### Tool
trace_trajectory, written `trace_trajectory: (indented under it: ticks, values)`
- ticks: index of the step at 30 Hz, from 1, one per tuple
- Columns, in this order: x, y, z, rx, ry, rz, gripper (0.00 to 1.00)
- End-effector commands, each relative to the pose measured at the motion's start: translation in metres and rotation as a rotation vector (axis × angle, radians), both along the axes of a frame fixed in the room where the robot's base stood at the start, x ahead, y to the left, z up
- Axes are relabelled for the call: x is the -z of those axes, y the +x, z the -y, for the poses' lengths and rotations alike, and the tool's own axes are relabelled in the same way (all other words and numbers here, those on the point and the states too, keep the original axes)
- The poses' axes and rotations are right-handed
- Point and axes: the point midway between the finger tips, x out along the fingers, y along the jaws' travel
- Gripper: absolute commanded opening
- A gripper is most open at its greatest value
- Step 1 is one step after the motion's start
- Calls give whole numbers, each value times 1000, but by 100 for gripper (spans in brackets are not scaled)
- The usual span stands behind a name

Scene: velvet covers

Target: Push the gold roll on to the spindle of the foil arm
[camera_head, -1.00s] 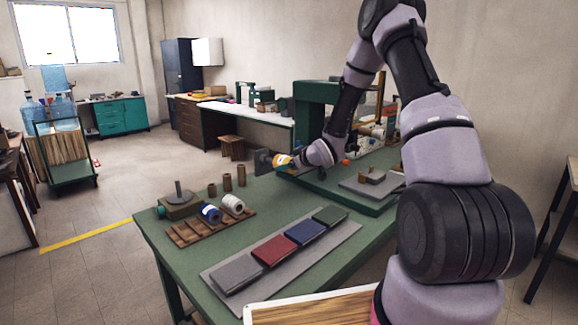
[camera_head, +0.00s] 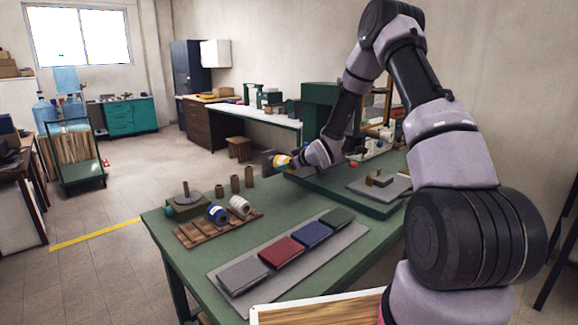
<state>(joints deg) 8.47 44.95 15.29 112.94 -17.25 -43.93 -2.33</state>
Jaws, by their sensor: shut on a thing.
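The gold roll (camera_head: 282,160) is a small orange-gold cylinder with a pale band, at the far side of the green table. My gripper (camera_head: 291,161) is shut on it, coming in from the right. A dark grey upright plate (camera_head: 267,161), seemingly part of the foil arm, stands just left of the roll. The roll's left end is close to this plate. The spindle cannot be made out, so I cannot tell whether the roll is around it. My wrist hides part of the green press (camera_head: 319,103) behind.
A wooden rack (camera_head: 190,236) holds a blue roll (camera_head: 217,213) and a silver-white roll (camera_head: 240,205). Several brown cores stand behind it. A grey mat (camera_head: 232,293) carries several coloured covers. A grey plate (camera_head: 358,188) with a small brown block lies right of my wrist.

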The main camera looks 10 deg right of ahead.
Motion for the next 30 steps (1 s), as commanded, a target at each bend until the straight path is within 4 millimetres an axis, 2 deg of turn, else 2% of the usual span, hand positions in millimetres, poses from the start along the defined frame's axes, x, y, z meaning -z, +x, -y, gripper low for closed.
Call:
trace_trajectory:
  ticks: [13,29,30]
  values:
    - [1,15,-10,0,1,2,9]
    - [1,16,-10,1,0,1,9]
    - [1,16,-10,1,0,1,81]
